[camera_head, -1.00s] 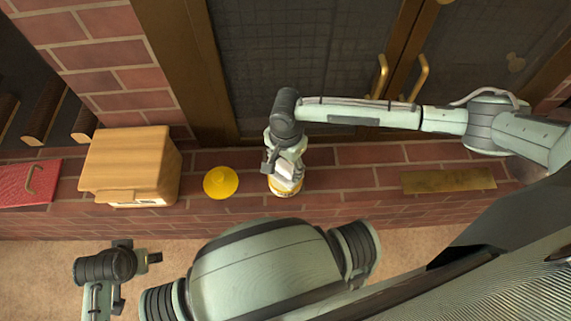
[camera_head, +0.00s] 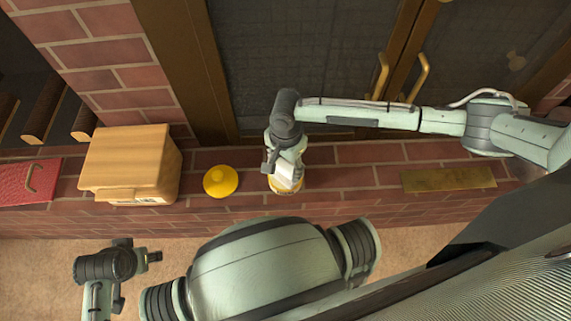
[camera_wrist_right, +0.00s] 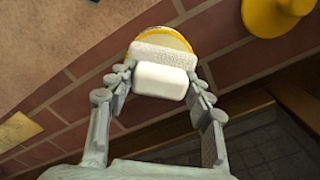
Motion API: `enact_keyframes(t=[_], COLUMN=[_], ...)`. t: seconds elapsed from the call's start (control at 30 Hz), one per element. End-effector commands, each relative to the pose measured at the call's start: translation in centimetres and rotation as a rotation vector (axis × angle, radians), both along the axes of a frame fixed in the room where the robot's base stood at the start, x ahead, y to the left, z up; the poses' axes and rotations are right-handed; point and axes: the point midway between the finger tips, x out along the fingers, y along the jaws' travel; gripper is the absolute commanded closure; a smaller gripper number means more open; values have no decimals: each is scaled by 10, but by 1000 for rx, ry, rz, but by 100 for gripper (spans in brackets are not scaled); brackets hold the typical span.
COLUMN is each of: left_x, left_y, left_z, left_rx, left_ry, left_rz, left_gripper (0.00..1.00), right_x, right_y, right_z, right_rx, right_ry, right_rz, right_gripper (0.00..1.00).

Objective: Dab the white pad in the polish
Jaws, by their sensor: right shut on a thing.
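My right gripper (camera_head: 287,176) points down over the brick ledge and is shut on the white pad. The right wrist view shows the pad (camera_wrist_right: 162,80) as a white block between the two fingers, with a paler textured face beyond it. A round tin of polish with a yellow rim (camera_wrist_right: 168,33) lies just past the pad there; in the head view its yellow edge (camera_head: 286,191) shows under the gripper. The pad overlaps the tin in view; I cannot tell whether they touch. My left gripper (camera_head: 154,257) is at lower left, away from the ledge, its jaws unclear.
A yellow round lid (camera_head: 220,181) lies left of the tin. A wooden box (camera_head: 130,160) stands farther left, beside a red item with a handle (camera_head: 30,182). A brass plate (camera_head: 448,179) lies on the ledge at right. Glazed doors stand behind.

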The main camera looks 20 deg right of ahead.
Motion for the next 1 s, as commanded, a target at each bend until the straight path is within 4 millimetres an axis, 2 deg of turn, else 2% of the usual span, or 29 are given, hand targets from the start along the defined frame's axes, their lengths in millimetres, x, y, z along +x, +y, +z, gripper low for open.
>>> enact_keyframes(t=[1.0], left_x=[0], left_y=[-1], left_z=[7], left_rx=[-1], left_ry=[-1], left_rz=[1], left_gripper=[51], right_x=[0], right_y=[0], right_z=[-1], right_rx=[0], right_ry=[0], right_rz=[0], right_gripper=[72])
